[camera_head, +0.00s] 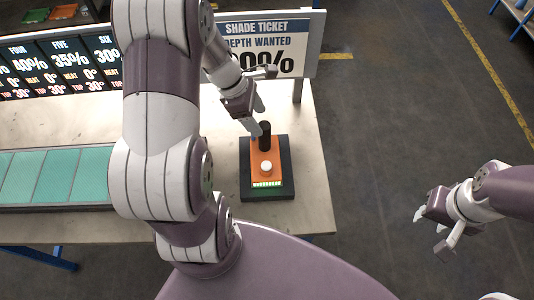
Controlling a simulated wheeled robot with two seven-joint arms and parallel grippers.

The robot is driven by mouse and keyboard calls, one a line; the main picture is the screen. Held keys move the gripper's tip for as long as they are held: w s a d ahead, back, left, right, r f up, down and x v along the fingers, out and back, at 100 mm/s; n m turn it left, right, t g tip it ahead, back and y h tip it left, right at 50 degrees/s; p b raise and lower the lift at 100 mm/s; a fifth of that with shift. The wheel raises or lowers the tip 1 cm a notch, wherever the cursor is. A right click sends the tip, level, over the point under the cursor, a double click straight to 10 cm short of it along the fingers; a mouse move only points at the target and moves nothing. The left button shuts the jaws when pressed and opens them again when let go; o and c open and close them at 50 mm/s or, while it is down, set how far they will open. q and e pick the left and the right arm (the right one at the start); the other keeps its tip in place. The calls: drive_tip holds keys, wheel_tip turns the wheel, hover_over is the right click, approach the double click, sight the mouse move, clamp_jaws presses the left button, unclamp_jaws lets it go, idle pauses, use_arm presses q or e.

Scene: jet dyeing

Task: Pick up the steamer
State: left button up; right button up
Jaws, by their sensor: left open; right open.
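An orange device with a black upright handle and a pale round knob, which I take to be the steamer (264,152), sits on a black base (286,182) on the table. A lit green strip shows at its front edge. My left gripper (259,118) is open just above the black handle's top, fingers pointing down towards it. I cannot tell whether a fingertip touches the handle. My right gripper (432,232) is open and empty, out over the floor to the right of the table.
The table (312,205) is bare right of the black base. A "Shade Ticket" sign (290,42) stands behind the device. My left arm hides the table's middle.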

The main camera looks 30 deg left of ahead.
sight(265, 132)
use_arm(q)
drive_tip(key=x, duration=0.5)
drive_tip(key=shift+s+d+f+p, duration=0.2)
drive_tip(key=shift+d+p, duration=0.1)
drive_tip(key=shift+d, duration=0.15)
drive_tip(key=shift+s+a, duration=0.1)
drive_tip(key=shift+s, duration=0.05)
drive_tip(key=shift+s+r, duration=0.15)
drive_tip(key=shift+s, duration=0.05)
drive_tip(key=c, duration=1)
drive_tip(key=shift+w, duration=0.15)
clamp_jaws()
use_arm(e)
drive_tip(key=shift+s+r, duration=0.4)
drive_tip(key=shift+s, duration=0.15)
